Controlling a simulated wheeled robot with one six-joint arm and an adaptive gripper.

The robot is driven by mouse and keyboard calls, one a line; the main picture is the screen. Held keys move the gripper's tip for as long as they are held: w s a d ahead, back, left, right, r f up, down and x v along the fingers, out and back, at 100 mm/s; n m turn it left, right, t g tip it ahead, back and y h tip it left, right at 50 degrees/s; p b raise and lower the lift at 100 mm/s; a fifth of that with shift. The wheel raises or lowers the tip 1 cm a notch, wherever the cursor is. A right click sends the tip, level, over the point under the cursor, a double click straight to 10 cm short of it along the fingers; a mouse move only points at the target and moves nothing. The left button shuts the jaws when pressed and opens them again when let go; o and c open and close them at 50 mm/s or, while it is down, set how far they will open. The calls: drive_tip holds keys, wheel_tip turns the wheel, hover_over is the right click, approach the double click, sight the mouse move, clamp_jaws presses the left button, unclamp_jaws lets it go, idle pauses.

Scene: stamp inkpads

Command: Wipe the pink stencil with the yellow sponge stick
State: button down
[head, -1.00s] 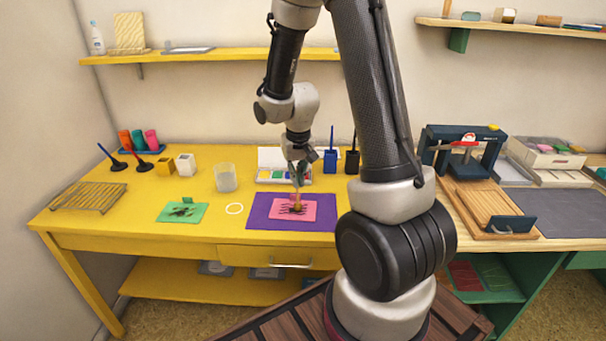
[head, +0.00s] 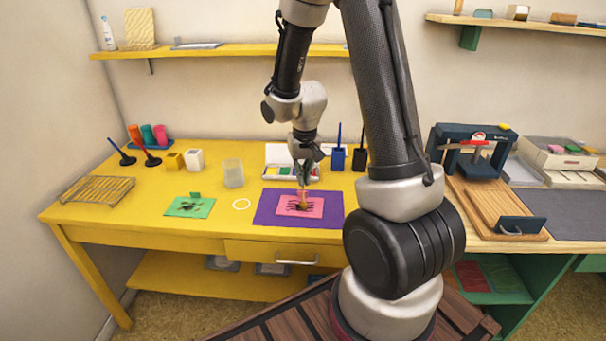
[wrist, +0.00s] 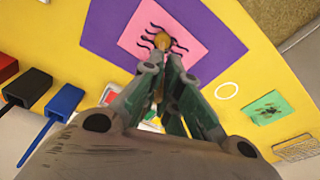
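The pink stencil (head: 315,207) with dark curved marks lies on a purple mat (head: 268,212) near the front of the yellow table. The pink stencil also shows in the wrist view (wrist: 192,45). My gripper (head: 304,183) points down over it, its fingers closed around the sponge stick (head: 303,200). In the wrist view, the yellow-orange end of the sponge stick (wrist: 162,41) sticks out past the fingertips (wrist: 163,80). The end is over the dark marks and looks to be at or very near the stencil; contact cannot be told for certain.
A green stencil (head: 180,207) lies to the left, with a white ring (head: 241,204) between. Behind stand a clear cup (head: 233,173), an inkpad tray (head: 278,172) and blue (head: 338,158) and black holders (head: 360,158). A wire rack (head: 97,190) is far left.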

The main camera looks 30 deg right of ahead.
drive_tip(key=shift+f, duration=0.15)
drive_tip(key=shift+w+a, duration=0.35)
drive_tip(key=shift+a, duration=0.1)
idle(0.9)
drive_tip(key=shift+s+d, duration=0.1)
